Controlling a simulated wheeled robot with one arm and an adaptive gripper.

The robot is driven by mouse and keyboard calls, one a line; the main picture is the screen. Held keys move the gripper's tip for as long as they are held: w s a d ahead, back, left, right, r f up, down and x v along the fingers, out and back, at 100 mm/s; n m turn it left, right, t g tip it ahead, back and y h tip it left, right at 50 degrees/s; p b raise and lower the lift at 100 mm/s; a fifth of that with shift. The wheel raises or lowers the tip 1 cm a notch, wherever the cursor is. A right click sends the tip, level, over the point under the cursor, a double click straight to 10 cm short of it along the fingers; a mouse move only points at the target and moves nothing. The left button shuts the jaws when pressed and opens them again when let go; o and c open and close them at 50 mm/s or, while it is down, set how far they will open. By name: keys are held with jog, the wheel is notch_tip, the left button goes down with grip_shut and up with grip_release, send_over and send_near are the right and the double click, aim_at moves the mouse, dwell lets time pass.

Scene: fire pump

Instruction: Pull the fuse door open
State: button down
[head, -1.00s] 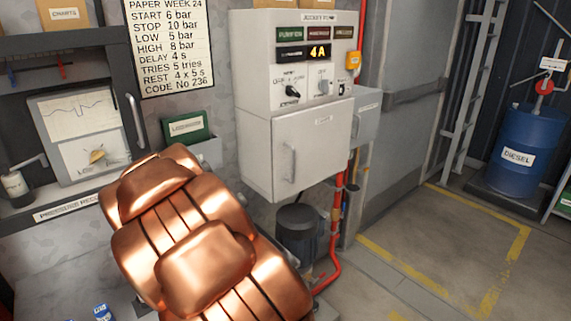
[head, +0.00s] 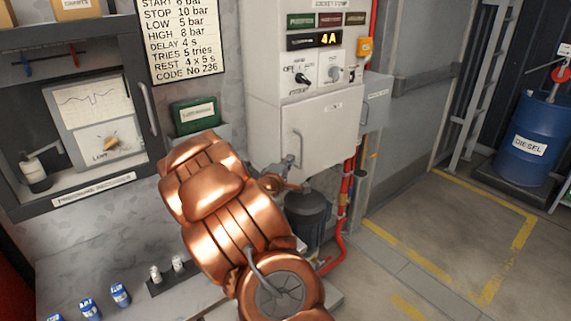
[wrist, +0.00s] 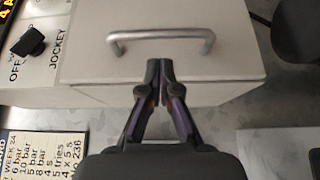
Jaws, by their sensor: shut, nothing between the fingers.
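The fuse door (head: 330,126) is the pale grey lower door of the jockey pump cabinet, and it looks closed. Its bar handle (head: 298,148) stands upright near the door's left edge. In the wrist view the door (wrist: 235,62) fills the upper middle, with the handle (wrist: 160,33) lying across it. My gripper (wrist: 160,66) is shut and empty. Its fingertips are together just below the handle in that view and not around it; whether they touch the door is unclear. In the head view my gripper (head: 290,162) is small, close to the handle's lower end.
A dark pump motor (head: 308,210) and red pipe (head: 347,200) stand under the cabinet. A small grey box (head: 375,100) adjoins its right side. A green binder (head: 195,116) is at the left. The floor (head: 430,225) to the right is clear.

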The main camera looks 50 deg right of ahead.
aim_at(294, 154)
jog(key=shift+p+x, duration=0.7)
jog(key=shift+x, duration=1.95)
jog(key=shift+f, duration=0.1)
